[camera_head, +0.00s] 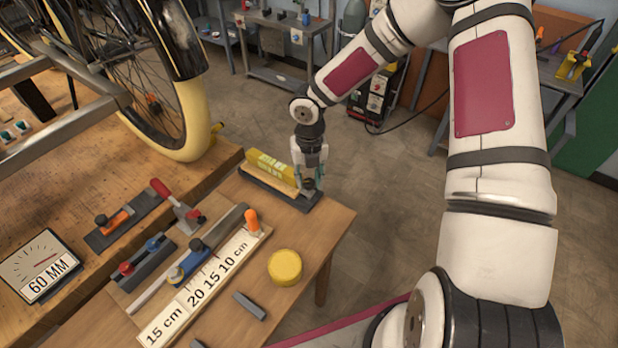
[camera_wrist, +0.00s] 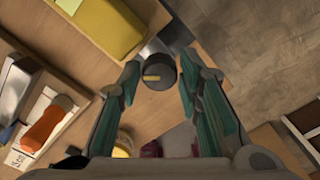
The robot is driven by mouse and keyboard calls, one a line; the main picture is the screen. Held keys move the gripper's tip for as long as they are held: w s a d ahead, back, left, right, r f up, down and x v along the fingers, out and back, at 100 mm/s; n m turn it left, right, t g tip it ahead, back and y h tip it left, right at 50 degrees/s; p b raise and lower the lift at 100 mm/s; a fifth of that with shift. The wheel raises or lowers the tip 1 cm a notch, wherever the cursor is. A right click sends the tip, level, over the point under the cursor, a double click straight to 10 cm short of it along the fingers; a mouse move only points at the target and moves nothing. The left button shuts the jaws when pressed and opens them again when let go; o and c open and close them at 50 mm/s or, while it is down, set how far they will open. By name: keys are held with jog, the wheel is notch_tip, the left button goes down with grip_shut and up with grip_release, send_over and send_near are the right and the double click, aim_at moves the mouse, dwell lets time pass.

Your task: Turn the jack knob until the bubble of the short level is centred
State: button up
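The jack knob (camera_wrist: 160,73) is a dark round knob with a yellow mark across its top. It also shows at the right end of the dark jack base in the head view (camera_head: 308,184), partly hidden by my gripper. The yellow short level (camera_head: 270,168) lies on a wooden strip on that base. It shows at the top left of the wrist view (camera_wrist: 106,24). Its bubble cannot be made out. My gripper (camera_wrist: 158,77) is open, pointing down, with one green-padded finger on each side of the knob. Narrow gaps seem to remain between fingers and knob. It also shows in the head view (camera_head: 308,178).
A ruler board (camera_head: 205,287), an orange-tipped part (camera_head: 251,221), a yellow round tin (camera_head: 285,267) and a grey block (camera_head: 249,306) lie nearer on the table. A red-handled clamp (camera_head: 178,205) and a 60 MM dial (camera_head: 40,266) are left. Open floor lies right of the table.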

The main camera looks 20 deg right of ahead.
grip_shut()
jog(key=shift+m, duration=0.3)
jog(key=m, duration=1.2)
jog(key=shift+m, duration=0.4)
jog(key=m, duration=0.6)
jog(key=shift+b, duration=0.35)
jog(key=m, duration=0.6)
jog(key=shift+m+b, duration=0.3)
jog(key=shift+m, duration=0.1)
